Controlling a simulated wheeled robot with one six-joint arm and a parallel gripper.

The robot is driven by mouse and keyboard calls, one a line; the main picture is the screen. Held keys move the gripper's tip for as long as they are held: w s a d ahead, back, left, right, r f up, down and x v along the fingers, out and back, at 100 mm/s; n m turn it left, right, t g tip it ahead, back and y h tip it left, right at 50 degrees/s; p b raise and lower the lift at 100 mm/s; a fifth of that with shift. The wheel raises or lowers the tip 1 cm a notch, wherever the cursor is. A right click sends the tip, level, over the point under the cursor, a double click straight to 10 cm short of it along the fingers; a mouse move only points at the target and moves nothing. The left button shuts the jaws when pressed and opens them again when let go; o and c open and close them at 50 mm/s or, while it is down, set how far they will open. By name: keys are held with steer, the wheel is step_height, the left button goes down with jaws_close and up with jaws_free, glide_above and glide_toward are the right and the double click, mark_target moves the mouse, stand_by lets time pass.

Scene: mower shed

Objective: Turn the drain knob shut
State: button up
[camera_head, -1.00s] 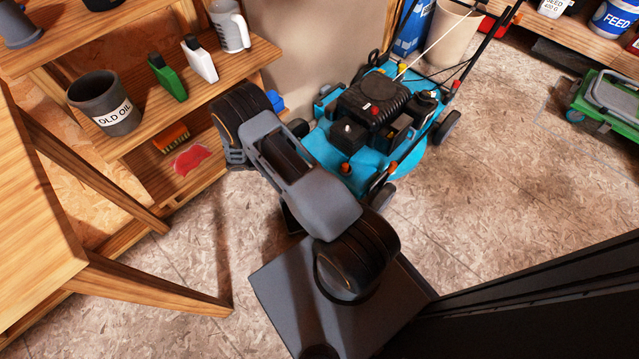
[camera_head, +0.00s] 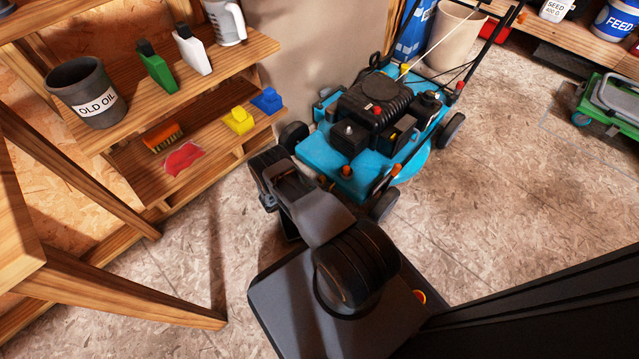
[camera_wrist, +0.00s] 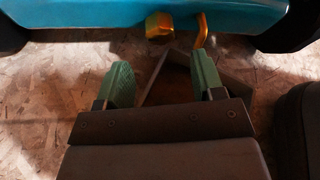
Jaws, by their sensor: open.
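The blue mower (camera_head: 335,152) stands on the floor, and its lower edge (camera_wrist: 100,15) crosses the top of the wrist view. Under that edge is a small orange-yellow block (camera_wrist: 159,25), which looks like the drain knob. A bent yellow spout (camera_wrist: 202,32) hangs just to its right. My gripper (camera_wrist: 163,76) is open and empty, with its green fingers wide apart below the knob in the picture and not touching it. In the head view my arm hides the gripper and the knob.
A dark shallow tray (camera_wrist: 238,78) lies on the floor beyond my fingers, partly hidden by them. Shelves at left hold an old oil pot (camera_head: 90,95), bottles, a brush (camera_head: 162,136) and a red cloth (camera_head: 183,157).

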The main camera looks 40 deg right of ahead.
mark_target(319, 181)
steer(key=b+x, duration=0.1)
steer(key=x, duration=0.5)
steer(key=shift+d+f+b, duration=0.15)
steer(key=shift+d+b, duration=0.2)
steer(key=shift+b, duration=0.05)
steer(key=shift+c, duration=0.3)
steer(key=c, duration=0.9)
steer(key=shift+o, duration=0.2)
